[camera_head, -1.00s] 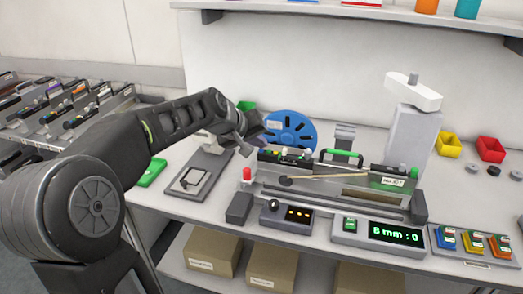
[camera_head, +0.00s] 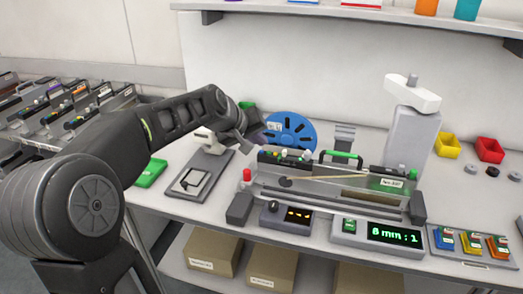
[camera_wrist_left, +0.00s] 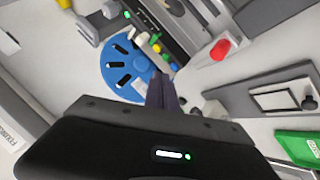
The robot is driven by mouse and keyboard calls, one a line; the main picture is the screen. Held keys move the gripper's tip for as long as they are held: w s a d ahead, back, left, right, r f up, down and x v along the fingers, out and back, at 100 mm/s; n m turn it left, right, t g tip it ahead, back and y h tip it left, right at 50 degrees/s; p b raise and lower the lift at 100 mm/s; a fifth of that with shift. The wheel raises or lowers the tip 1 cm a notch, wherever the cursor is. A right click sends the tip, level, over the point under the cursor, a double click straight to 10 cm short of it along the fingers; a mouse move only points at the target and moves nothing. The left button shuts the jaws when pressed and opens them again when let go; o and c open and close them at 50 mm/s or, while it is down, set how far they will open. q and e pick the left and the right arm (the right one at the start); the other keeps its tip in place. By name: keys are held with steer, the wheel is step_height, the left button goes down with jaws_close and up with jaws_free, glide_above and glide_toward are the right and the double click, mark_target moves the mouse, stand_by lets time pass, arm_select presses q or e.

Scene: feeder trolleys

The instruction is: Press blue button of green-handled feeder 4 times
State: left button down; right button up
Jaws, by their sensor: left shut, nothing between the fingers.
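The green-handled feeder (camera_head: 325,187) lies on the bench fixture in the head view, its green handle (camera_head: 343,155) on top. A row of small coloured buttons (camera_head: 285,155) sits at its left end. The counter display (camera_head: 394,235) reads "8 mm : 1". My right gripper is out of view.
A red knob (camera_head: 247,174) stands at the fixture's left front, close to my gripper. A grey plate stand (camera_head: 200,172) and a green tray (camera_head: 151,172) are left of it. A control box (camera_head: 286,216) stands in front. More feeders (camera_head: 60,107) sit on racks at far left.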

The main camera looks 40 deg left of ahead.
arm_select(q)
step_height(320, 180, up, 5)
steer(key=p, duration=0.4)
stand_by(2.5)
steer(key=shift+f, duration=0.15)
steer(key=a+b, duration=0.2)
step_height(320, 180, up, 4)
steer(key=m+h, duration=0.1)
steer(key=m, duration=1.8)
glide_above(259, 154)
steer(key=shift+b, duration=0.4)
steer(key=shift+f, duration=0.1)
